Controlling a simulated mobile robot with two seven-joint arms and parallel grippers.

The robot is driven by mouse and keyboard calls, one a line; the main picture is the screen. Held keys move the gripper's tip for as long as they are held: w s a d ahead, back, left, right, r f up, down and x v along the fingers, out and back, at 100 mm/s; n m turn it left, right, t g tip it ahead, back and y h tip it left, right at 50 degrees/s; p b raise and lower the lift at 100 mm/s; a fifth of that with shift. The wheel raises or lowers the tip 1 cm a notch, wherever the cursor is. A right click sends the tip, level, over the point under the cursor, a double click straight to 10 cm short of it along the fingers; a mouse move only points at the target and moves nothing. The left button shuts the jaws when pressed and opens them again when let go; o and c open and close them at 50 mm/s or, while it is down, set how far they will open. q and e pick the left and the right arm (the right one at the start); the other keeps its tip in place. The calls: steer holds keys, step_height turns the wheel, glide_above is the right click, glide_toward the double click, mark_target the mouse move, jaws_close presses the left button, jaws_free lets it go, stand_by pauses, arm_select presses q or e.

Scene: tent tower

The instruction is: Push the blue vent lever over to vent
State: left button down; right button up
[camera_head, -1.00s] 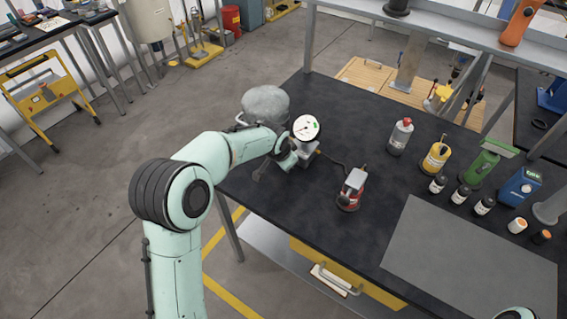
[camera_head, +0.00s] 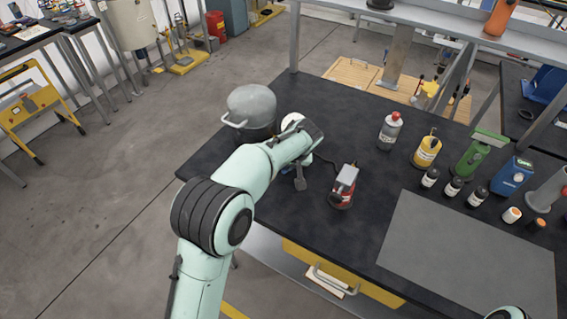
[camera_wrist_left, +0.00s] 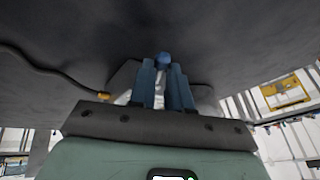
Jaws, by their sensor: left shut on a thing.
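The blue vent lever shows in the left wrist view only as a round blue knob (camera_wrist_left: 165,59) between the fingertips. My left gripper (camera_wrist_left: 162,68) has its two blue fingers closed around it; the lever's shaft is mostly hidden. In the head view my left arm covers the gripper and most of the device with the white dial (camera_head: 292,122). Only a sliver of the dial shows, and its needle is hidden. The lever cannot be made out there. My right gripper is out of view.
A grey pot (camera_head: 250,106) stands just left of the dial. A red-based device (camera_head: 343,187) with a cable stands to the right. Bottles, including a yellow one (camera_head: 427,152), line the right side of the black bench. A grey mat (camera_head: 465,250) lies clear in front.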

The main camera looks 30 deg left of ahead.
arm_select(q)
steer(key=shift+w+d+n, duration=0.15)
steer(key=shift+n, duration=0.25)
steer(key=c, duration=1.4)
jaws_free()
steer(key=shift+o, duration=0.2)
steer(key=shift+r, duration=0.1)
steer(key=v, duration=1.3)
steer(key=shift+d+p, duration=0.15)
steer(key=shift+p, duration=0.3)
steer(key=shift+w, duration=0.1)
